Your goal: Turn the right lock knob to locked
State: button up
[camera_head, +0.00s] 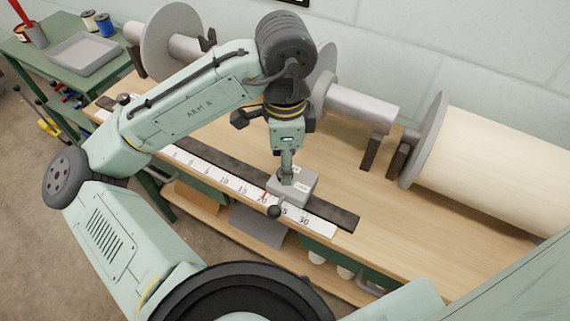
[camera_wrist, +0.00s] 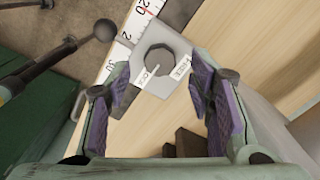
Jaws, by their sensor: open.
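The right lock knob (camera_wrist: 160,61) is a dark round knob on a grey block (camera_wrist: 182,40). A thin pale line runs from the knob towards the left label. In the head view the grey block (camera_head: 303,190) sits on the ruled rail, and my gripper (camera_head: 287,174) is over it, largely hiding the knob. In the wrist view my gripper (camera_wrist: 160,88) is open, its purple-padded fingers apart on either side.
A black ball-ended lever (camera_head: 274,211) sticks out from the block's front. The white numbered scale (camera_head: 318,226) runs along the bench. Large rollers (camera_head: 490,160) stand behind on dark brackets (camera_head: 371,152). Bare wooden bench (camera_head: 420,230) lies to the right. A green side table holds a tray (camera_head: 86,53).

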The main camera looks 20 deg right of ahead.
notch_tip(320, 180, up, 9)
jog(key=shift+r, duration=0.2)
dwell(0.6)
